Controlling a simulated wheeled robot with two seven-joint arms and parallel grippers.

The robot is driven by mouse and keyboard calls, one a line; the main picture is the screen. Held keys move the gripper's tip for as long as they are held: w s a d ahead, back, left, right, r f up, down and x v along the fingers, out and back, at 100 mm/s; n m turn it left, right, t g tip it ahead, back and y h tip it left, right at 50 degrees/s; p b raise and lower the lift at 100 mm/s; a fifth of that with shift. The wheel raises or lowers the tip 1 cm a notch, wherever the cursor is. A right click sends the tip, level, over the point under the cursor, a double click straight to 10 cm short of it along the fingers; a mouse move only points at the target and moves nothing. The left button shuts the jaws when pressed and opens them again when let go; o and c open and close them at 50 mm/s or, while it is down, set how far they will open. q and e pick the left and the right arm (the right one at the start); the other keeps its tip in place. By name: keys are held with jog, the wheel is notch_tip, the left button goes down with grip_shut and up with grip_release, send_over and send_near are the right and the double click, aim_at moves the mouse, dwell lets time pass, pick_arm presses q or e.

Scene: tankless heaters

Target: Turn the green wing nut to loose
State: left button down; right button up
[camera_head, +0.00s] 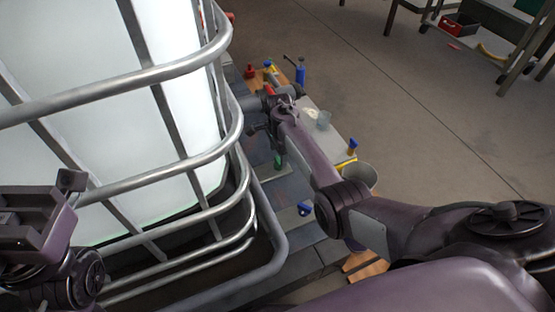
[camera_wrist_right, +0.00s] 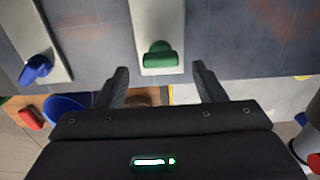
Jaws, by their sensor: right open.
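The green wing nut (camera_wrist_right: 160,56) sits at the lower end of a pale plate (camera_wrist_right: 155,20) on a dark grey panel in the right wrist view. It also shows small in the head view (camera_head: 278,160), beside my right arm. My right gripper (camera_wrist_right: 161,72) is open, its fingers spread to either side of the nut. The nut lies between and just beyond the fingertips, with no visible contact. In the head view the right gripper (camera_head: 254,110) is partly hidden by its own wrist. My left gripper (camera_head: 35,215) is at the lower left; its fingertips are unclear.
A blue wing nut (camera_wrist_right: 36,68) sits on another pale plate to the left. A blue container (camera_wrist_right: 66,107) and a red item (camera_wrist_right: 30,119) lie below. In the head view a metal cage (camera_head: 150,75) around a white tank stands close left of my right arm.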

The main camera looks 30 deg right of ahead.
aim_at(278, 160)
jog(key=shift+f+b, duration=0.55)
jog(key=shift+f, duration=0.95)
jog(key=c, duration=1)
jog(key=shift+r, duration=0.1)
